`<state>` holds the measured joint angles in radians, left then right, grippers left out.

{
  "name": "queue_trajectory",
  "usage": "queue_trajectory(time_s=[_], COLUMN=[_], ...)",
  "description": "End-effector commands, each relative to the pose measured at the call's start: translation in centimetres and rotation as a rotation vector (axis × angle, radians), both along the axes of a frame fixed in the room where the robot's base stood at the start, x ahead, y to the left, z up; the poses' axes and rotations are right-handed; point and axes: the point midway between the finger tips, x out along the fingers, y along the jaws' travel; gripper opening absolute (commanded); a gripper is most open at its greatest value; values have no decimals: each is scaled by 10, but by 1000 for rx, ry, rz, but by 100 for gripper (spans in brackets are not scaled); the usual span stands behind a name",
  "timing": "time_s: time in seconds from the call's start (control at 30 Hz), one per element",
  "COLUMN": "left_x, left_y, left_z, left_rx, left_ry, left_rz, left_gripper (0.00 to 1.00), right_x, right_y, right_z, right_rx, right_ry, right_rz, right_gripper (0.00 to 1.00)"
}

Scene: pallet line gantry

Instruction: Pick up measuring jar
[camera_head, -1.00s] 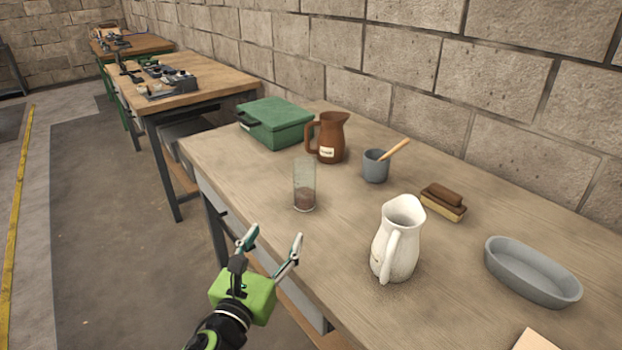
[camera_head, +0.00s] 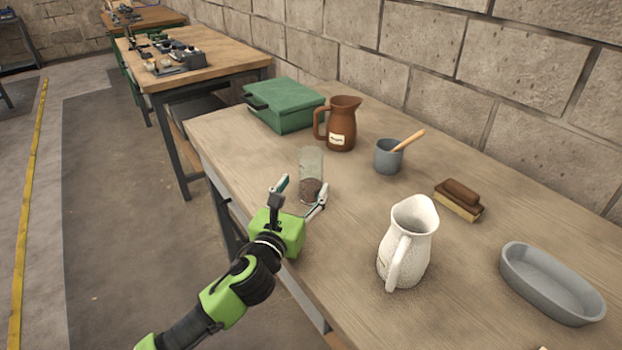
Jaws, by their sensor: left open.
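The clear glass measuring jar (camera_head: 311,165) stands upright on the wooden table, with dark brown stuff in its bottom. My left gripper (camera_head: 300,192) is open at the near side of the jar, low by its base. Its two fingers point toward the jar, one at the left and one at the right of its lower part. The right fingertip overlaps the jar's lower edge in the picture; I cannot tell whether it touches. My right gripper is out of view.
A brown pitcher (camera_head: 341,125) and a green box (camera_head: 286,104) stand behind the jar. A grey cup with a wooden stick (camera_head: 387,157), a white pitcher (camera_head: 408,240), a brush (camera_head: 460,199) and a grey oval dish (camera_head: 552,284) are to the right. The table (camera_head: 350,215) is clear between jar and white pitcher.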

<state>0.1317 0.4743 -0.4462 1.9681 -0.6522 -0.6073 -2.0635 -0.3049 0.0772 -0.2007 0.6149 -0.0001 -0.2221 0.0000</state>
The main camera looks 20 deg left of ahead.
Motion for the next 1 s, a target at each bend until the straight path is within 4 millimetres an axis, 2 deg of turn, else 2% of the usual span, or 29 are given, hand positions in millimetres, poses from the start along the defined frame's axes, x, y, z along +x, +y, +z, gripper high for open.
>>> queue_trajectory(time_s=[0.13, 0.4, 0.7, 0.8, 0.9, 1.0], left_x=[15, 48, 51, 51, 51, 51], left_y=[-2, -4, -5, -4, -4, -5], left_z=[0, -2, -3, -3, -3, -2], left_rx=[-2, -1, -1, -1, 0, 0], left_ry=[0, 0, 0, 1, 1, -1], left_rz=[1, 1, 0, 0, 0, 0], left_gripper=[59, 59, 59, 33, 12, 12], right_x=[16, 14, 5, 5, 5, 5], right_y=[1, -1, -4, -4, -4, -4], right_z=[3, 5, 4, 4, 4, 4], right_rx=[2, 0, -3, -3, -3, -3], right_ry=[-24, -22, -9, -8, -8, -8], right_rz=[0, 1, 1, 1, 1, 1], right_gripper=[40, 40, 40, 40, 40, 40])
